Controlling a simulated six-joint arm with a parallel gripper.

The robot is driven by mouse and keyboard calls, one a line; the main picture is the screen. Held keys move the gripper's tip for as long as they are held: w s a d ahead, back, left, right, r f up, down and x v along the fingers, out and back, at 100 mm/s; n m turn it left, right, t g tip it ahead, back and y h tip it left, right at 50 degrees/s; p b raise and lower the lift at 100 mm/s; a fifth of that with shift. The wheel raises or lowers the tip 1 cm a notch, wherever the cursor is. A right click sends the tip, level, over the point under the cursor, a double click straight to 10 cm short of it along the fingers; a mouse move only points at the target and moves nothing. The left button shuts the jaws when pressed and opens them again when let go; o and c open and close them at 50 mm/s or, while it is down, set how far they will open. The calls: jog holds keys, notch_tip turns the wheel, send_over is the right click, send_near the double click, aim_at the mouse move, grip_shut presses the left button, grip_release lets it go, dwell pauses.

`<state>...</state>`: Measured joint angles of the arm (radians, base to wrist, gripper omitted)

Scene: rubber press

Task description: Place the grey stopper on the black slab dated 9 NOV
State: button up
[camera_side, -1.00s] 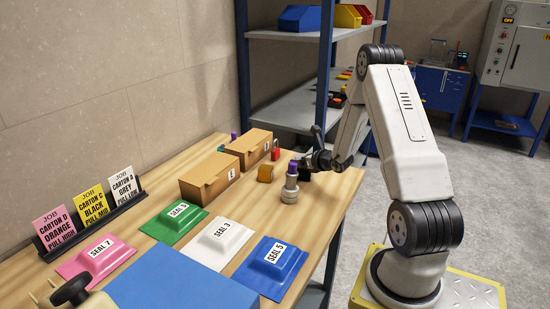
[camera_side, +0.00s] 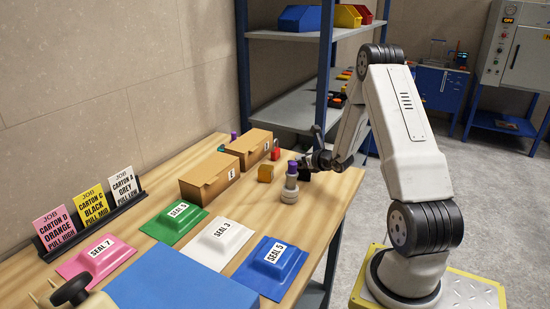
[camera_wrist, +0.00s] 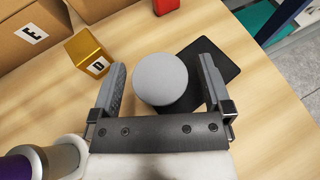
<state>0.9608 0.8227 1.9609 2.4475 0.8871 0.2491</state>
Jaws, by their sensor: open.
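A black slab (camera_wrist: 222,60) with rounded corners lies flat behind and to the right of the stopper. The stopper covers part of the slab, and its foot is hidden, so I cannot tell whether it rests on the slab. No date on the slab is readable. In the side view my gripper (camera_side: 308,166) is small and low over the bench.
A gold block (camera_wrist: 88,54) stands close to my left finger. A purple-topped cylinder (camera_side: 291,180) stands near my gripper. Cartons (camera_side: 209,179), a red block (camera_side: 276,153) and seal pads (camera_side: 221,240) occupy the bench (camera_side: 320,211). The bench edge is nearby.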

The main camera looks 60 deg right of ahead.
jog(key=v, duration=0.7)
jog(key=shift+s, duration=0.2)
